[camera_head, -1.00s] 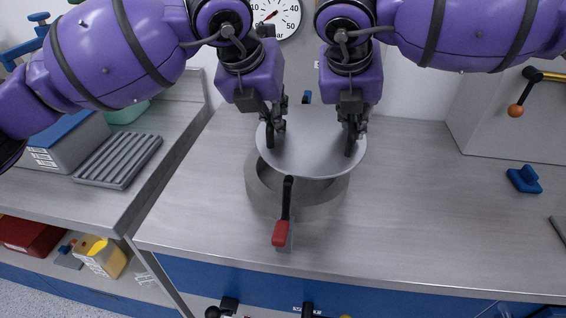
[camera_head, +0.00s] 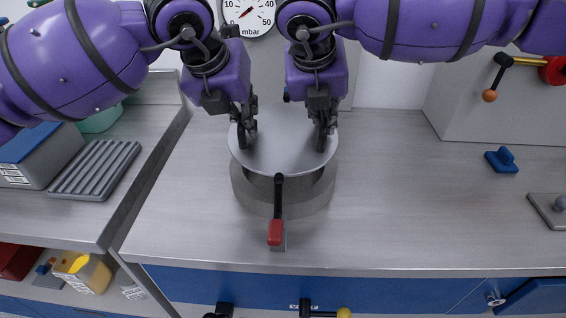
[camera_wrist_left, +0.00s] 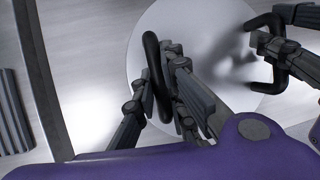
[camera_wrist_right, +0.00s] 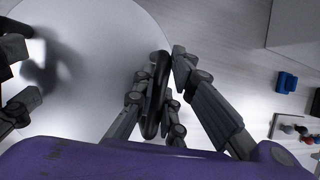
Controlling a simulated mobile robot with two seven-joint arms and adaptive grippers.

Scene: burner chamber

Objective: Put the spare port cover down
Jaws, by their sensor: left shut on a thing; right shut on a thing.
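The spare port cover (camera_head: 283,155) is a round, flat grey disc with two black handles. It is level over a thick grey metal ring (camera_head: 290,198) on the bench; I cannot tell whether they touch. My left gripper (camera_head: 243,136) is shut on the cover's left handle, which shows as a black loop in the left wrist view (camera_wrist_left: 153,70). My right gripper (camera_head: 323,137) is shut on the right handle, also visible in the right wrist view (camera_wrist_right: 154,95). The disc hides the ring's top.
A red-tipped black lever (camera_head: 276,232) stands at the ring's front. The steel bench (camera_head: 410,200) is clear to the right, up to a blue handle (camera_head: 502,160) and a grey plate (camera_head: 548,210). A ribbed grey tray (camera_head: 95,170) lies at left. A pressure gauge (camera_head: 247,12) is behind.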

